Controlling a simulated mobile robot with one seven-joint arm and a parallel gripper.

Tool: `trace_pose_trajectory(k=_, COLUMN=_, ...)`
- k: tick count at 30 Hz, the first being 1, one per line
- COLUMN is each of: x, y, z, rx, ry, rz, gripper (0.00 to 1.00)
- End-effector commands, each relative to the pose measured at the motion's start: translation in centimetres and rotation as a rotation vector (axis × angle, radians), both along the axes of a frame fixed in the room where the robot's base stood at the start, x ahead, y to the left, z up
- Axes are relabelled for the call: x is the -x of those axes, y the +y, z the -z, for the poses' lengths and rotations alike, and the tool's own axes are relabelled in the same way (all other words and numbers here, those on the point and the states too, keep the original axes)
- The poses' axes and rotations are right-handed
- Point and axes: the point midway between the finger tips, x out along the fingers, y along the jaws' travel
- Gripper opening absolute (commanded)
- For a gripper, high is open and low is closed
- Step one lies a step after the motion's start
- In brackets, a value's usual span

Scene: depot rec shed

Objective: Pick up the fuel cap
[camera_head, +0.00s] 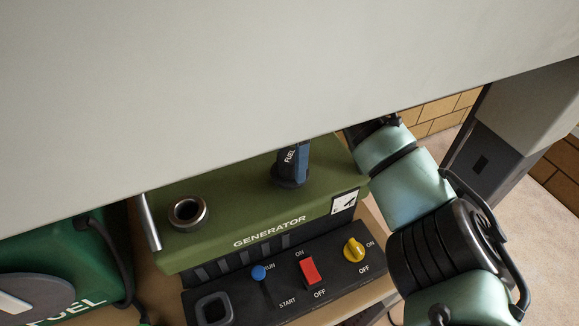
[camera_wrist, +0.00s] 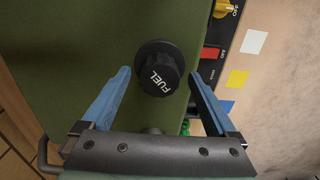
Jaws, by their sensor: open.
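The fuel cap (camera_wrist: 160,68) is black and ridged with white FUEL lettering. It sits on the green top of the generator (camera_head: 255,215); in the head view the cap (camera_head: 289,157) stands near the right end of that top. My gripper (camera_wrist: 160,77) is open in the wrist view, with one blue finger on each side of the cap and gaps between. In the head view one blue finger shows beside the cap, and the rest of the gripper is hidden. An open metal filler neck (camera_head: 187,212) is at the left of the generator top.
A pale grey panel (camera_head: 200,90) fills the upper head view and hides much. A green fuel can (camera_head: 50,250) stands at left. A metal bar (camera_head: 146,222) rises beside the generator.

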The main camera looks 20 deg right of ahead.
Motion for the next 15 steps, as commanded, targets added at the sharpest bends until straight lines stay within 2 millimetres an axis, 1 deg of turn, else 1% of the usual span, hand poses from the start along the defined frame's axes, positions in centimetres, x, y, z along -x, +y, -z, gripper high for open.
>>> trace_pose_trajectory(k=3, x=0.07, y=-0.01, z=0.97, rx=0.000, ry=0.001, rz=0.000, gripper=0.93)
trace_pose_trajectory(k=10, x=0.01, y=0.01, z=1.22, rx=0.000, ry=-0.002, rz=0.000, gripper=0.93)
trace_pose_trajectory(k=11, x=0.01, y=0.01, z=1.22, rx=0.000, ry=-0.002, rz=0.000, gripper=0.89)
trace_pose_trajectory(k=15, x=0.01, y=0.01, z=1.20, rx=0.000, ry=-0.002, rz=0.000, gripper=0.64)
